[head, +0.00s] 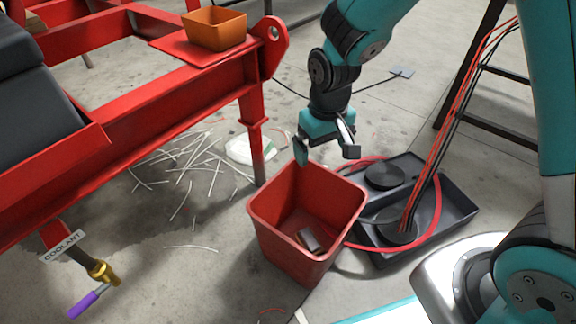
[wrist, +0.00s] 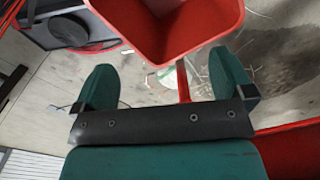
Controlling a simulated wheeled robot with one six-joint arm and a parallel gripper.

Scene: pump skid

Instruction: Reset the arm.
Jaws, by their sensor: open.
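My gripper (head: 328,152) is above the rear rim of a red bin (head: 275,238) in the head view. Its jaws are apart with nothing between them. In the wrist view my gripper (wrist: 165,88) shows two teal fingers spread wide, and the red bin (wrist: 165,35) lies beyond them at the top. A dark grey block (head: 310,240) lies on the floor of the bin. My arm reaches down from the top of the head view.
A red steel skid (head: 130,110) fills the left, with an orange box (head: 215,28) on its plate. A brass valve (head: 102,272) with a purple handle hangs below, by a COOLANT tag (head: 62,246). A black tray (head: 455,208) with cables sits right of the bin. White strips litter the floor.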

